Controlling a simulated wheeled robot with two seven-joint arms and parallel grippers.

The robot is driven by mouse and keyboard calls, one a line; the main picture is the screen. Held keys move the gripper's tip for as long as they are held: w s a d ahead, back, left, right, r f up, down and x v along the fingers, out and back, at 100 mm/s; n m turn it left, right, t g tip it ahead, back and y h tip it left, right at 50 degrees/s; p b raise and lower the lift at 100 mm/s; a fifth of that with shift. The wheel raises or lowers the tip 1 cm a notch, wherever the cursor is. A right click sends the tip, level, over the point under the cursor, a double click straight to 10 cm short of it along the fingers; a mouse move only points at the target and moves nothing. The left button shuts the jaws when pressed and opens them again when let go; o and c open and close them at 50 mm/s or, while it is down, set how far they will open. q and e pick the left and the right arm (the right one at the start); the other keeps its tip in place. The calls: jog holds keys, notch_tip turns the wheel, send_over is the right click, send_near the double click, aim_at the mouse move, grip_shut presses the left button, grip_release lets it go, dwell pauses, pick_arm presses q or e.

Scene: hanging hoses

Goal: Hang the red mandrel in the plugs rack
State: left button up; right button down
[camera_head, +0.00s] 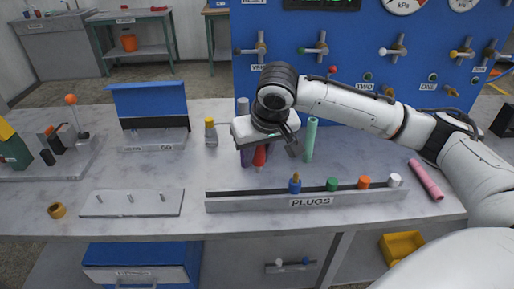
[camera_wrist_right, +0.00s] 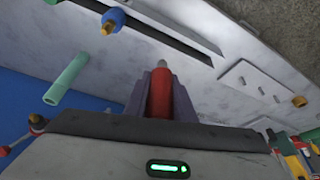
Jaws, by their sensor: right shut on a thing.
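The red mandrel (camera_head: 260,156) hangs below my right gripper (camera_head: 256,159), above the table behind the plugs rack. In the right wrist view the red mandrel (camera_wrist_right: 160,94) sits between the two purple-grey fingers of my right gripper (camera_wrist_right: 160,88), with a grey tip beyond them. The gripper is shut on it. The plugs rack (camera_head: 240,206) is a long, low grey rail labelled PLUGS at the table's front. A blue plug (camera_head: 295,186), green plug (camera_head: 332,185), orange plug (camera_head: 364,182) and white plug (camera_head: 395,180) stand along its right part. Its left part is bare. My left gripper is out of view.
A teal tube (camera_head: 311,140) stands just right of the gripper. A pink tube (camera_head: 426,180) lies at the right. A blue valve panel (camera_head: 345,60) rises behind.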

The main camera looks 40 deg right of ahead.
aim_at(257, 172)
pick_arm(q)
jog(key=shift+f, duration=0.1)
pick_arm(e)
jog(key=shift+p, duration=0.35)
jog(key=shift+f+b, duration=0.5)
jog(key=shift+f, duration=2.2)
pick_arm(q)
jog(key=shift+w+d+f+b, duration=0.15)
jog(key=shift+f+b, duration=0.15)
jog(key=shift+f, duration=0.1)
pick_arm(e)
jog(key=shift+f, duration=0.25)
pick_arm(q)
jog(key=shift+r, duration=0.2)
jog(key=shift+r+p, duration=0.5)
jog(key=shift+p, duration=0.15)
pick_arm(e)
jog(key=shift+r, duration=0.1)
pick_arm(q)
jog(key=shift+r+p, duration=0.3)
pick_arm(e)
jog(key=shift+a, duration=0.1)
